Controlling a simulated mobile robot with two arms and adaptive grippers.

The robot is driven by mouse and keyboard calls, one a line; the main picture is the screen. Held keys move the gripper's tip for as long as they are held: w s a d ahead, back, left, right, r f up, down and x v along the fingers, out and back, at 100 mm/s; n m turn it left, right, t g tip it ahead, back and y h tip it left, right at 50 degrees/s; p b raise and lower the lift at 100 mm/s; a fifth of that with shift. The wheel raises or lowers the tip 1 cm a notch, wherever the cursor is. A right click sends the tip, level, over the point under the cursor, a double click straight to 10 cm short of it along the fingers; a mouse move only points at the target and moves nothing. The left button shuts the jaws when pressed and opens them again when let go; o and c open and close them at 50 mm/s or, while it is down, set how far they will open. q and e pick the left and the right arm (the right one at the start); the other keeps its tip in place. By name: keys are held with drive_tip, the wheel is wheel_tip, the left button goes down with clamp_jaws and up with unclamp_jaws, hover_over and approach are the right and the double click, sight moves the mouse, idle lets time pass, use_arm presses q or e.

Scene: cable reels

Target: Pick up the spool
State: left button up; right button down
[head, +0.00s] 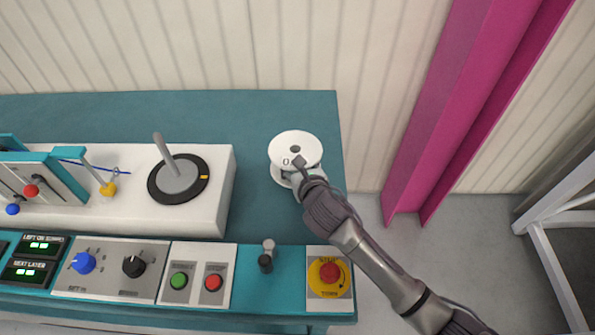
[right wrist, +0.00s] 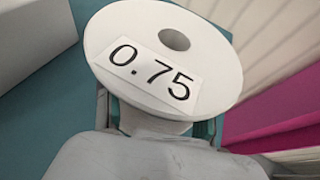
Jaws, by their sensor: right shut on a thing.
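The white spool (head: 295,147) is at the right end of the teal bench top. It has a round flange with a dark centre hole. In the right wrist view the spool (right wrist: 165,50) fills the upper middle, with a label reading 0.75 on its flange. My right gripper (head: 299,178) reaches it from the lower right and is shut on it below the upper flange. The fingers are mostly hidden by the flange and the wrist. I cannot tell whether the spool touches the bench. My left gripper is not in view.
The teal bench (head: 255,110) has free room behind and left of the spool. A white machine housing (head: 222,190) with a lever disc (head: 178,180) stands to the left. A control panel with a red stop button (head: 330,272) runs along the front. A magenta post (head: 440,110) stands right of the bench.

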drive_tip(key=s+a+r, duration=0.1)
drive_tip(key=s+r, duration=0.5)
drive_tip(key=s, duration=0.5)
drive_tip(key=shift+s+a+r, duration=0.25)
drive_tip(key=shift+a+r, duration=0.1)
